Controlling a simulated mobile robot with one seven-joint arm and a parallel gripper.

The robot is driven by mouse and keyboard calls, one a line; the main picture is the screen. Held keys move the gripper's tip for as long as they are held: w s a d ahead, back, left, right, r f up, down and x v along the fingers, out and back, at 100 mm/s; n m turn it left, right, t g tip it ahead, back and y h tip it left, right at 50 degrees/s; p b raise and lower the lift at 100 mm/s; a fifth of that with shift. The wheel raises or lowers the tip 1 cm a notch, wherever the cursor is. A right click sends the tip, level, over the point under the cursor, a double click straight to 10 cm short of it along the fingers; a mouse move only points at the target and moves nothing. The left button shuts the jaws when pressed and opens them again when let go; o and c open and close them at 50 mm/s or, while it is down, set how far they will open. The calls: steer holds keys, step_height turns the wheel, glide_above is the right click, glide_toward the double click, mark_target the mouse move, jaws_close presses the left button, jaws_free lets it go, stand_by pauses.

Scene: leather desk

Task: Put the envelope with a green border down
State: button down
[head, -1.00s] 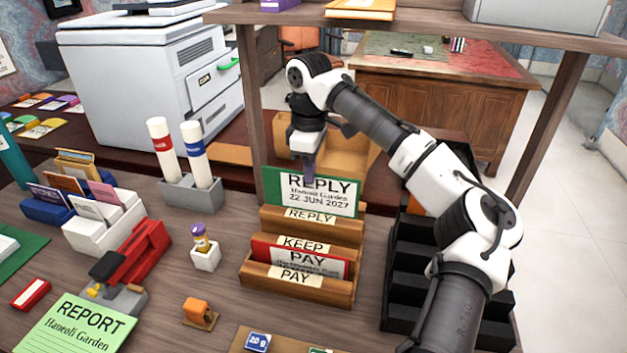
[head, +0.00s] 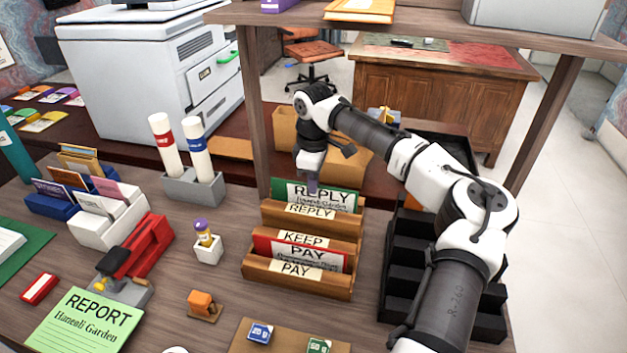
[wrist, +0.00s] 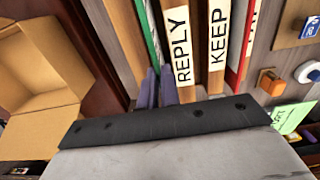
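The envelope with a green border (head: 336,197), marked REPLY, stands upright in the back REPLY slot of the wooden sorter (head: 322,228). Its lower part is hidden behind the slot's front board. My gripper (head: 312,188) is at its top edge, pointing down. In the wrist view my gripper's purple fingers (wrist: 157,84) are close together, one on each side of the envelope's edge (wrist: 151,35), and look shut on it.
A red-bordered PAY envelope (head: 300,252) stands in the front part of the sorter. A black stepped tray (head: 397,262) is to the right, under my arm. An open cardboard box (wrist: 40,62) lies behind the sorter. A shelf (head: 430,30) crosses above.

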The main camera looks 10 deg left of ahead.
steer(key=c, duration=2)
jaws_free()
steer(key=shift+f, duration=0.15)
steer(key=shift+c, duration=0.2)
steer(key=o, duration=0.4)
steer(key=shift+r+b, duration=0.85)
steer(key=shift+r, duration=3.1)
